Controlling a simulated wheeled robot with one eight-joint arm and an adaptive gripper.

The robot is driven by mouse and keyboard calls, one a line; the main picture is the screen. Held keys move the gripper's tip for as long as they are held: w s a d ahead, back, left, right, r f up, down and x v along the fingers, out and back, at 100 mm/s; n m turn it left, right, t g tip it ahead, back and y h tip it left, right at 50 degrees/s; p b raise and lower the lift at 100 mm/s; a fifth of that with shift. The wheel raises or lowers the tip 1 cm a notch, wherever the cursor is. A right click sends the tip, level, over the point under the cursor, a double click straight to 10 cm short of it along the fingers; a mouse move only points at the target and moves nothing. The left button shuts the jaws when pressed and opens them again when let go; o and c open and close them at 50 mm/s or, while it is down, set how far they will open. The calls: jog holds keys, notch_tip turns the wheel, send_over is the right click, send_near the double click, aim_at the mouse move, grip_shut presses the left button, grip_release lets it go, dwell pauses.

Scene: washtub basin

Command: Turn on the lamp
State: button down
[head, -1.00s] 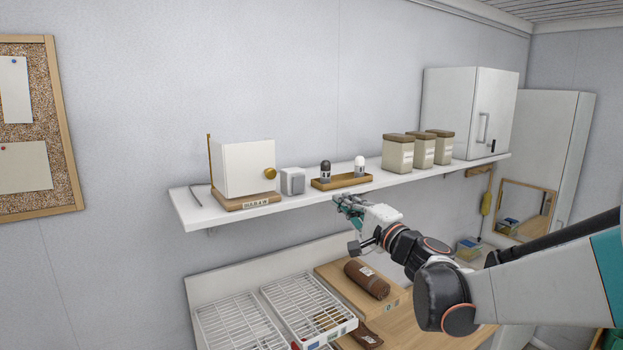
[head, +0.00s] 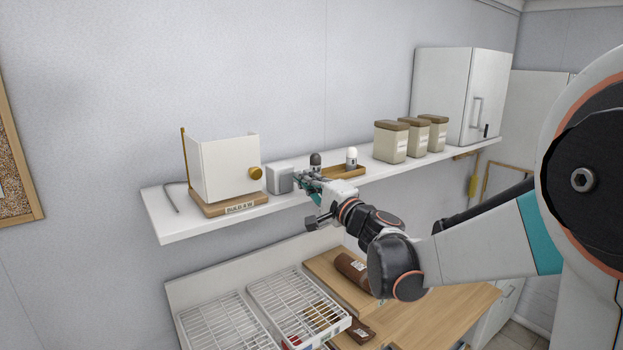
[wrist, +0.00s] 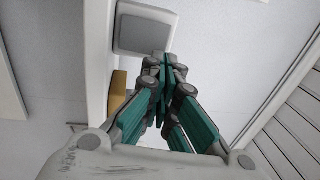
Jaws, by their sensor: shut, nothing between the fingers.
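The lamp (head: 226,165) stands on the wall shelf, with a white box-like shade, a brass knob (head: 256,173) on its right side and a wooden base labelled "BULB 4 W". Right of it is a small white box (head: 280,179) with a grey face, which also shows large in the wrist view (wrist: 146,30). My gripper (head: 303,180) is at the shelf's front edge, just right of the small box. In the wrist view my gripper (wrist: 164,60) is shut and empty, its tips close below the grey face. I cannot tell whether they touch it.
A wooden tray (head: 345,172) with two shakers sits behind my gripper on the shelf (head: 180,222). Several canisters (head: 391,142) and a white cabinet (head: 440,95) stand farther right. Wire racks (head: 225,325) lie below. The space before the lamp is clear.

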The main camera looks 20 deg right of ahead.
jog(key=shift+b+x, duration=0.3)
jog(key=shift+x, duration=0.65)
jog(key=shift+r, duration=0.15)
jog(key=shift+s, duration=0.1)
